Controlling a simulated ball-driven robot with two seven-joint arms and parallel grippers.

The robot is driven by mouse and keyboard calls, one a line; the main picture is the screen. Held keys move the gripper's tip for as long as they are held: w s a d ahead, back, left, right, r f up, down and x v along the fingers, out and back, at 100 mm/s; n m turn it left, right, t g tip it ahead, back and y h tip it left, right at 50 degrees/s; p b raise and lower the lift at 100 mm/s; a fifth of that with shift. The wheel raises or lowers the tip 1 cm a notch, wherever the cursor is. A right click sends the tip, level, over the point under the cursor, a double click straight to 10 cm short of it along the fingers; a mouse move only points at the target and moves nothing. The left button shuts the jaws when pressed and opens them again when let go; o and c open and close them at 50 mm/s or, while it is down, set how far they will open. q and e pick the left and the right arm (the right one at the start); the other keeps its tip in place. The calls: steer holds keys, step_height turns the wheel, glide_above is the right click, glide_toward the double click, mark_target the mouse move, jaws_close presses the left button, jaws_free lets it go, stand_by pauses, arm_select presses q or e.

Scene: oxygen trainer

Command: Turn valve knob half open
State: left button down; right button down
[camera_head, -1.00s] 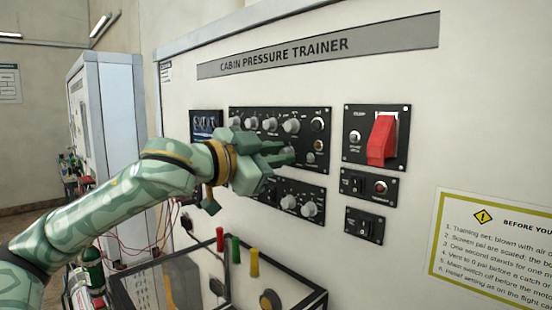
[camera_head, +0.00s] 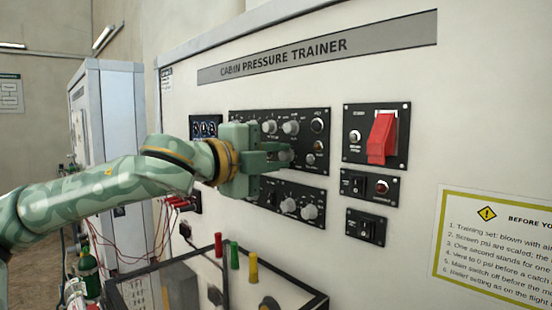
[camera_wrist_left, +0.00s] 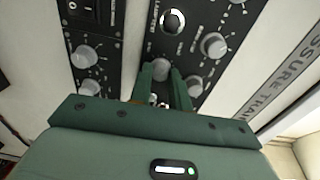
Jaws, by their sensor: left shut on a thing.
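My left gripper (camera_head: 286,156) reaches in from the left to the upper black control panel (camera_head: 322,172) of the cabin pressure trainer. It is shut on a grey round knob (camera_wrist_left: 160,69) in the lower row of that panel. The left wrist view shows the two green fingers on either side of the knob. The fingers hide part of the knob, and its pointer mark cannot be read. My right gripper is not in view.
Other grey knobs (camera_head: 290,128) sit close above, with more on the lower panel (camera_head: 310,212). A red switch cover (camera_head: 382,138) is to the right. A clear-topped case (camera_head: 290,288) with coloured posts stands below. A small digit display (camera_head: 205,127) is left.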

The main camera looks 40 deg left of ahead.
arm_select(q)
steer(key=m+p, duration=0.1)
steer(key=m, duration=0.5)
steer(key=shift+f+p, duration=0.15)
steer(key=shift+p, duration=0.2)
steer(key=shift+f+m+p, duration=0.1)
steer(key=shift+m+p, duration=0.25)
steer(key=shift+m, duration=1.95)
steer(key=c, duration=1.3)
jaws_free()
